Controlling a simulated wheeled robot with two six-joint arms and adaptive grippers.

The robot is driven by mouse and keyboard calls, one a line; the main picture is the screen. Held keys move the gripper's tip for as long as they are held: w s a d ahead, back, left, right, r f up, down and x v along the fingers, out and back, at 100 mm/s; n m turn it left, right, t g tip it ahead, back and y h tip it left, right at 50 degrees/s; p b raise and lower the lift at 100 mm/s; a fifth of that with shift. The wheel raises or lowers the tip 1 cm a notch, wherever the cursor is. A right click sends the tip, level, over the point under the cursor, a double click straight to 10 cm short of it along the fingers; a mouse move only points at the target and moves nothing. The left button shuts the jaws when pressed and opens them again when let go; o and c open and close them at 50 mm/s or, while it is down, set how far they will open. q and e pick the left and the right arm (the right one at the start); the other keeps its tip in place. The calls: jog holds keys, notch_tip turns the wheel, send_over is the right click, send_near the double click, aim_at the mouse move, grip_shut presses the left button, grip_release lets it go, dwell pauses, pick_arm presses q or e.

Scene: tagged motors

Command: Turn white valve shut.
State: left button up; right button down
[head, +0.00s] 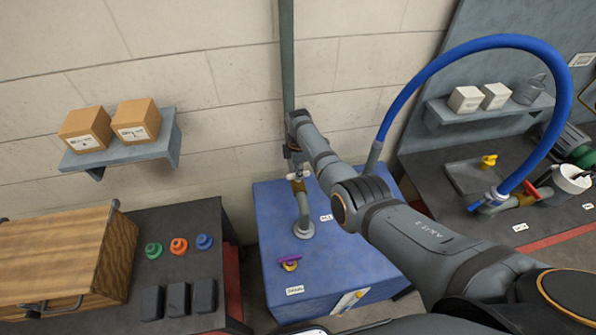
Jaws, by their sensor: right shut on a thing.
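The white valve (306,171) shows as a small white part above a brass-coloured body on a grey pipe. The pipe rises from a round flange on the blue cabinet (275,215). My right gripper (293,164) reaches in from the right and is shut at the white handle. The gripper and wrist cover much of the handle, so its exact angle is hard to tell. My left gripper is not in view.
A purple-handled valve (290,264) sits on the cabinet's front left. A blue hose (440,62) arches on the right to a workbench with a red-handled fitting (532,189). A wooden chest (75,255) and coloured rings (179,246) lie left. A shelf (120,155) holds two boxes.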

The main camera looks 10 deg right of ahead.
jog(key=c, duration=1.4)
grip_release()
jog(key=shift+r, duration=0.1)
notch_tip(320, 180, up, 12)
